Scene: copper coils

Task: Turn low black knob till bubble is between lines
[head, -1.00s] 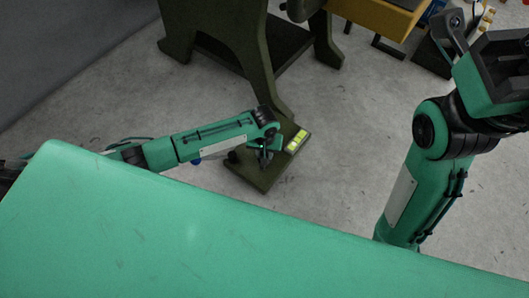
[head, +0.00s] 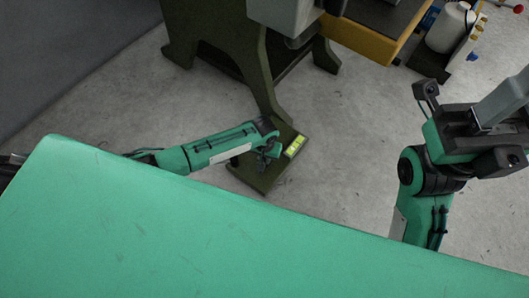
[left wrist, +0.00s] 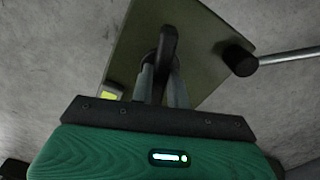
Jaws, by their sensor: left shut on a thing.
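My left gripper (head: 264,158) reaches down to the dark olive base plate (head: 258,180) at the foot of the machine. In the left wrist view, the gripper (left wrist: 163,88) is shut on a black knob (left wrist: 168,46), seen narrow between the fingers. A level with a bright yellow-green vial (head: 295,146) lies on the plate just right of the gripper. Its vial also shows in part in the left wrist view (left wrist: 109,94). The bubble is too small to make out. My right gripper (head: 492,118) is at the right edge, its fingertips unclear.
A second round black knob (left wrist: 239,57) with a metal rod stands to the right in the left wrist view. The machine's olive leg (head: 235,50) rises behind the plate. A green surface (head: 180,230) fills the foreground.

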